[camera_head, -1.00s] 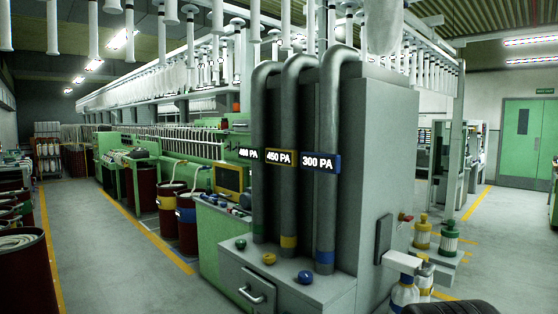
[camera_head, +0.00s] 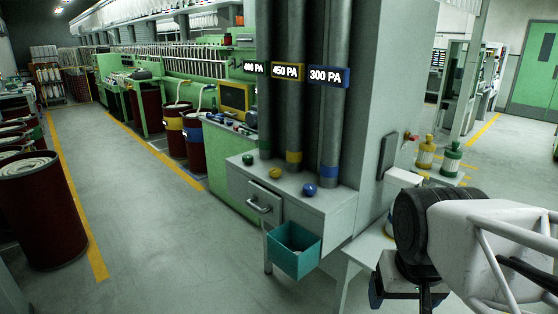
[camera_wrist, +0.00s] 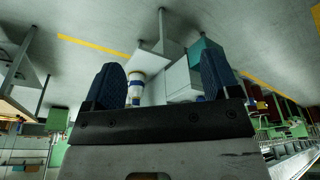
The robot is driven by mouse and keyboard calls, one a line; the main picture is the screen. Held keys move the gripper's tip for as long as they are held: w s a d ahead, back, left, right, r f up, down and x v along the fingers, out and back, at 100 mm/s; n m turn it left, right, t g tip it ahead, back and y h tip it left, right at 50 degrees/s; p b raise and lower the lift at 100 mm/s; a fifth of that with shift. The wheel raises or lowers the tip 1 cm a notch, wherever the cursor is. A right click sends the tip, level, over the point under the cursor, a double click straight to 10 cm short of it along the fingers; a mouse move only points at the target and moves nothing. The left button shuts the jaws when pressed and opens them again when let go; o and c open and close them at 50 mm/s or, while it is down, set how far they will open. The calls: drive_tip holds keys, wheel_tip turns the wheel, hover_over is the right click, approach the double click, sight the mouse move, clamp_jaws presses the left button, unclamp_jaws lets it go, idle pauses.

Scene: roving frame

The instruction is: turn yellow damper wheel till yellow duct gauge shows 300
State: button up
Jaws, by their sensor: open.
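The yellow damper wheel (camera_head: 275,173) is a small round knob on top of the grey cabinet, between a green wheel (camera_head: 247,159) and a blue wheel (camera_head: 309,189). The yellow duct gauge (camera_head: 287,72) on the middle duct reads 450 PA. My gripper (camera_head: 400,292) is low at the right in the head view, well apart from the wheels, partly hidden by my wrist. In the wrist view my gripper (camera_wrist: 163,85) is open, two dark blue fingers apart with nothing held. I cannot make out the yellow wheel in the wrist view.
The blue duct gauge (camera_head: 329,76) reads 300 PA; the green one is less clear. A teal bin (camera_head: 293,262) hangs on the cabinet front below the drawer handle (camera_head: 259,207). Yellow and green bottles (camera_head: 426,153) stand right of the cabinet. The left floor aisle is free.

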drive_tip(key=w+a+r+m, duration=0.1)
drive_tip(key=w+r, duration=0.3)
drive_tip(key=w, duration=0.7)
drive_tip(key=w+a+r+m, duration=0.2)
drive_tip(key=w+r, duration=0.2)
drive_tip(key=w, duration=0.6)
drive_tip(key=m+h, duration=0.3)
drive_tip(key=m, duration=0.5)
hover_over(275, 170)
drive_tip(key=s+a, duration=0.2)
wheel_tip(275, 170, down, 16)
drive_tip(key=shift+w+a+f, duration=0.25)
drive_tip(key=shift+w+a, duration=0.05)
drive_tip(key=shift+w, duration=0.1)
drive_tip(key=shift+f, duration=0.1)
drive_tip(key=shift+d+x, duration=0.15)
drive_tip(key=shift+x, duration=1.75)
drive_tip(key=shift+d+x, duration=0.1)
drive_tip(key=shift+x, duration=1.8)
drive_tip(key=shift+h, duration=0.3)
drive_tip(key=c, duration=0.9)
